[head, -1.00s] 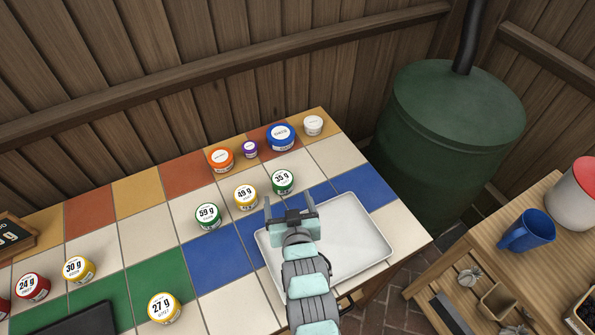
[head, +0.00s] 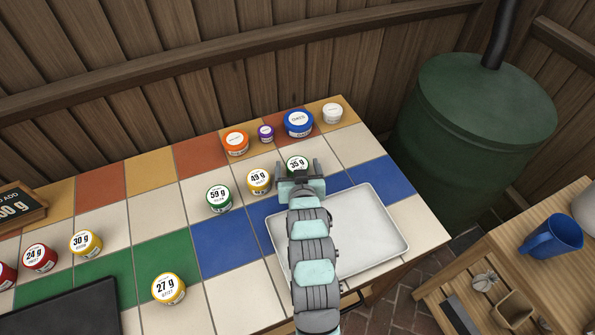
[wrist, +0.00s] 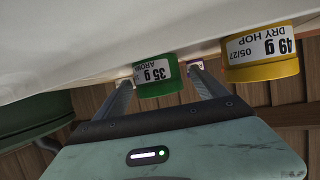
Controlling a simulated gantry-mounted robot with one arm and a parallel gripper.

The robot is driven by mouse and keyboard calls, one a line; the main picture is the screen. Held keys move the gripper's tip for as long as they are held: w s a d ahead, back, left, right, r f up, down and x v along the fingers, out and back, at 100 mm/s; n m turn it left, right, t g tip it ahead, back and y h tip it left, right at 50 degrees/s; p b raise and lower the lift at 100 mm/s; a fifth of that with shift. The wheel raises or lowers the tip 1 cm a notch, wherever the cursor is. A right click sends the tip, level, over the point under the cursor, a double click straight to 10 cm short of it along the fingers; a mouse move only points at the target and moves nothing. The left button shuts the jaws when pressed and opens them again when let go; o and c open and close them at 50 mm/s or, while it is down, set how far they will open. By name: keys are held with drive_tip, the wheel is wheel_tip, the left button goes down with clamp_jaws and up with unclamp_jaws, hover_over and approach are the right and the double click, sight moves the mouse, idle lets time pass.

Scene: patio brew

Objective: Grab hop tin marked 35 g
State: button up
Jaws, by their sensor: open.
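The hop tin marked 35 g (head: 297,163) is green with a white label and stands on the tiled table. My gripper (head: 296,172) is right in front of it and hides its lower part in the head view. In the wrist view the 35 g tin (wrist: 158,80) appears between the tips of my open fingers (wrist: 163,76). I cannot tell whether either finger touches it. The yellow 49 g tin (head: 259,180) stands just left of it in the head view, and it also shows in the wrist view (wrist: 262,62).
A green 59 g tin (head: 218,197) and a yellow 27 g tin (head: 168,288) stand farther left. Orange (head: 236,143), purple (head: 266,132), blue (head: 298,122) and white (head: 333,112) tins line the back. A white tray (head: 372,228) lies below my arm.

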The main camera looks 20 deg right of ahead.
drive_tip(key=shift+w+d+f, duration=0.1)
drive_tip(key=shift+w+f, duration=0.05)
drive_tip(key=shift+w, duration=0.1)
drive_tip(key=shift+s, duration=0.1)
drive_tip(key=c, duration=1.4)
drive_tip(key=shift+c, duration=0.2)
